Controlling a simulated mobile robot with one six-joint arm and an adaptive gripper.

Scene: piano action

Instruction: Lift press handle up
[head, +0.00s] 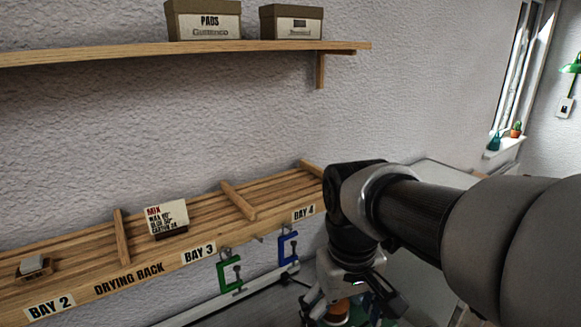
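My gripper (350,309) is at the bottom of the head view, right of centre, pointing down. Its two fingers look spread apart, and their lower ends are near or past the bottom edge of the picture. Behind and between the fingers a small orange-brown part (338,311) shows, with a green part beside it. I cannot tell what these belong to or whether the gripper touches them. No press handle can be made out; my arm and the picture's edge hide that area.
A wooden drying rack (125,282) runs along the wall at left, holding a mix card (166,217) and a small block (35,267). A shelf (110,52) with two boxes is above.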

